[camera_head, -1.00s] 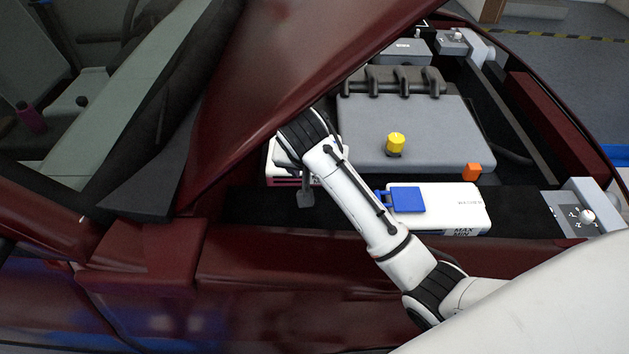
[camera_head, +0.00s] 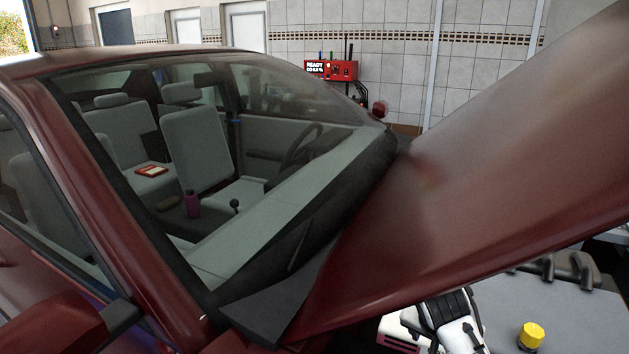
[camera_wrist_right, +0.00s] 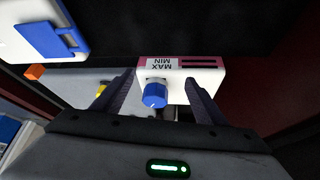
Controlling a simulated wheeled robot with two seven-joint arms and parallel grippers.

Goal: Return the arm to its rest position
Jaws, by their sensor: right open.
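In the head view my right arm (camera_head: 452,312) shows only in part at the bottom, beneath the raised hood; its gripper is hidden there. In the right wrist view the right gripper (camera_wrist_right: 158,78) is open, its two dark fingers spread apart. A blue cap (camera_wrist_right: 155,96) on a white reservoir (camera_wrist_right: 208,80) with pink fluid and a MAX/MIN label appears between the fingers, with gaps on both sides. The reservoir also shows in part in the head view (camera_head: 394,325). My left gripper is in neither view.
The raised dark red hood (camera_head: 470,200) slants over the engine bay close above my arm. A yellow cap (camera_head: 532,334) stands on the grey engine cover (camera_head: 585,305). A white box with a blue lid (camera_wrist_right: 48,40) lies upper left in the wrist view. A red device (camera_head: 331,70) stands by the wall.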

